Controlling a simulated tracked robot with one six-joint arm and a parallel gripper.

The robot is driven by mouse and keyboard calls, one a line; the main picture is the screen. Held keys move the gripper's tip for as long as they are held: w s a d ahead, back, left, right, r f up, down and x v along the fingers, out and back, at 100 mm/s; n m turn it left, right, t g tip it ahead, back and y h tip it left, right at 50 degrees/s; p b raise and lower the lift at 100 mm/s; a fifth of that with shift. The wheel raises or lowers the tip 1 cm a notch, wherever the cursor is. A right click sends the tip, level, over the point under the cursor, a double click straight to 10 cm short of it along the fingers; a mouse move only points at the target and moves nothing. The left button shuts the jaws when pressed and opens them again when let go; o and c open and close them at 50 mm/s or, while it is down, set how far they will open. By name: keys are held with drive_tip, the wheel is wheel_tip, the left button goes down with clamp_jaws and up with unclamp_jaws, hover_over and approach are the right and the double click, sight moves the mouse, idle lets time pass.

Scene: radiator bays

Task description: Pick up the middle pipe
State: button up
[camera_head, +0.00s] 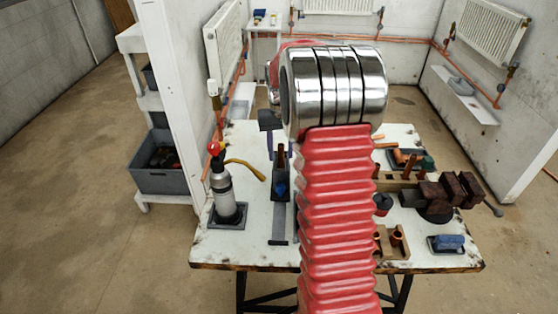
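Several copper pipes stand on the white workbench (255,248). A short upright pipe (397,236) is in a wooden block at the front right. Another thin upright piece (281,156) shows left of my arm, in a dark holder. My red bellows arm with its chrome joint rises through the middle and covers the centre of the bench. I cannot tell which pipe is the middle one; part of the row may be hidden behind my arm. My gripper is not visible.
A torch with a red top (220,185) stands at the bench's left. A rusty vise (450,192) is at the right, with a blue item in a tray (447,243) in front. A grey bin (163,168) is on a shelf to the left. The floor at far left is clear.

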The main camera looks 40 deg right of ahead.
drive_tip(key=shift+c, duration=0.3)
clamp_jaws()
idle(0.3)
